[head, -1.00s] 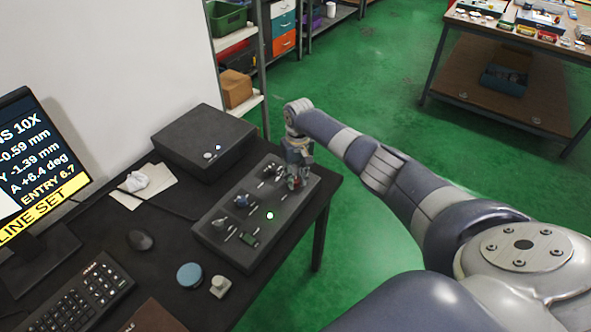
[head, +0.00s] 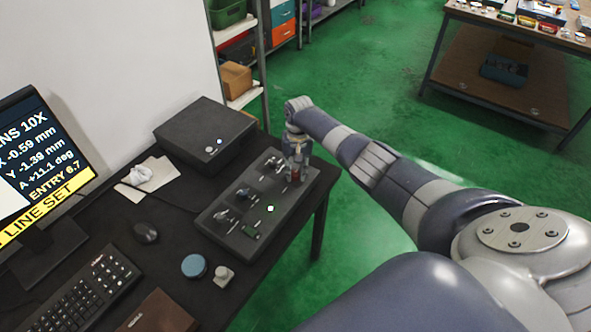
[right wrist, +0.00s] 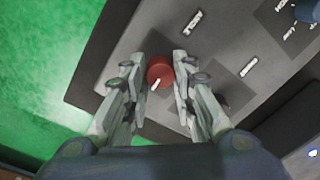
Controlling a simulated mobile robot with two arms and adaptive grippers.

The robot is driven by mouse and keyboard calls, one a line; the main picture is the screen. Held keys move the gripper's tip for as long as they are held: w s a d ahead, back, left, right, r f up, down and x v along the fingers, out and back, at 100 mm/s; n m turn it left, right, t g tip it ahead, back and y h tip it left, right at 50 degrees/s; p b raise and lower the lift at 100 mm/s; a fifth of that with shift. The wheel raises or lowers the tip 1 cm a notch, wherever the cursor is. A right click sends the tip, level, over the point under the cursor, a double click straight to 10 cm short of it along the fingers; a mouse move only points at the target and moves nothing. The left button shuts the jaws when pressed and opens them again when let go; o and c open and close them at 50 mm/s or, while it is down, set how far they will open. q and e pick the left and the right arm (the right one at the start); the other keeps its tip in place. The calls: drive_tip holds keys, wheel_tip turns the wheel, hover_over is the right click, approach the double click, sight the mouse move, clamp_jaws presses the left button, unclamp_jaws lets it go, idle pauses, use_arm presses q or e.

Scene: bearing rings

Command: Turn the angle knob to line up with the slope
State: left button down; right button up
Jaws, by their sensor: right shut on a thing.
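The angle knob (head: 296,177) is red and sits at the far right end of the dark control panel (head: 235,245). In the right wrist view the knob (right wrist: 160,71) is a red disc with a white mark, between my fingertips. My right gripper (head: 297,170) points down over it and is shut on it; the gripper (right wrist: 159,66) also shows in the right wrist view. The monitor (head: 50,150) at the left reads X -0.59 mm, A +11.1 deg and ENTRY 6.7, above a yellow LINE SET band. My left gripper is out of view.
A mouse (head: 145,233), a keyboard (head: 85,290) and a blue round puck (head: 194,266) lie on the black desk.

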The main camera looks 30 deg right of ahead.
sight(297, 173)
drive_tip(key=o, duration=1.1)
drive_tip(key=shift+r, duration=0.1)
drive_tip(key=r, duration=1.1)
drive_tip(key=shift+s+d+r, duration=0.1)
drive_tip(key=shift+d+r, duration=0.2)
drive_tip(key=shift+r, duration=0.1)
